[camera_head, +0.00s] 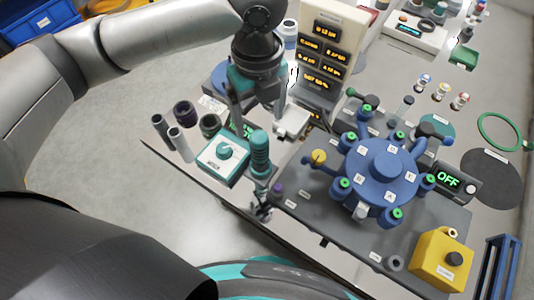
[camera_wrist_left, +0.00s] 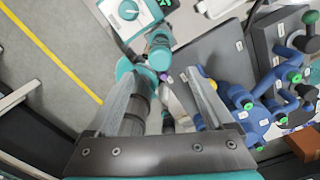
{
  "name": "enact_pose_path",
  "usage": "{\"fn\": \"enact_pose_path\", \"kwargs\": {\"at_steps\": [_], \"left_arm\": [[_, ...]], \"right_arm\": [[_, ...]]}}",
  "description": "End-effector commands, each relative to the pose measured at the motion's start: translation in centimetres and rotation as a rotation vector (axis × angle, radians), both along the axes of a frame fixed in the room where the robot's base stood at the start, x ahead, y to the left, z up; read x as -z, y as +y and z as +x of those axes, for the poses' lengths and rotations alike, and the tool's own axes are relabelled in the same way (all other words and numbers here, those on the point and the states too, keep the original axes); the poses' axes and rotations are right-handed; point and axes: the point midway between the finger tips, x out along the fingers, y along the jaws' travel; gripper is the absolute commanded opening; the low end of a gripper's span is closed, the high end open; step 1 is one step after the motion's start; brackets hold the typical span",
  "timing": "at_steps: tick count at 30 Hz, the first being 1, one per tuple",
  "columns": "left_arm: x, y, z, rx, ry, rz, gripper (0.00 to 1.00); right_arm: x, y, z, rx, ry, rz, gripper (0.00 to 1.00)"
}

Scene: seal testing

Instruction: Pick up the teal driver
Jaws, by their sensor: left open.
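The teal driver (camera_head: 260,152) has a ribbed teal handle and stands roughly upright at the front edge of the bench, between the white box with a teal knob and the dark platform. My left gripper (camera_head: 260,116) is open and points down, just above and behind the handle in the head view. In the left wrist view the driver (camera_wrist_left: 159,50) shows near the gap between the open fingertips (camera_wrist_left: 160,76), with nothing visibly held. The driver's lower end is partly hidden among small dark metal parts. My right gripper is in neither view.
The white box (camera_head: 223,155) is close to the driver's left. A blue hub with several green-capped arms (camera_head: 382,172) is on its right. Dark cups (camera_head: 184,114) and grey tubes (camera_head: 180,145) stand at the left edge. A yellow box (camera_head: 440,262) sits front right.

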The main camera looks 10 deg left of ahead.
Motion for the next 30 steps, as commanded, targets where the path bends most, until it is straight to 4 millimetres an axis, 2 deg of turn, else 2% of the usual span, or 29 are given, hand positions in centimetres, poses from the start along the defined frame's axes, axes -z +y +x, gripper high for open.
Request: {"fn": "enact_pose_path", "kwargs": {"at_steps": [3, 9, 13, 20, 30], "left_arm": [[2.7, 0.1, -0.1, -0.003, 0.006, 0.002, 0.86], [7.0, 0.1, -0.1, -0.004, 0.004, 0.002, 0.86], [8.5, 0.1, -0.1, -0.003, 0.002, -0.001, 0.86], [9.7, 0.0, -0.1, -0.004, 0.001, -0.001, 0.86], [14.3, -0.1, 0.0, -0.003, 0.001, -0.001, 0.86]], "right_arm": [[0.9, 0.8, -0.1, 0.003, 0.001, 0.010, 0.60], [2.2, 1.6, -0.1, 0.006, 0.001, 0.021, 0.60], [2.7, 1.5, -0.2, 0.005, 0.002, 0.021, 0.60], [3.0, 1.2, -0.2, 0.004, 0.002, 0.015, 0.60], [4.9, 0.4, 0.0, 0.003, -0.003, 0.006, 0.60]]}}
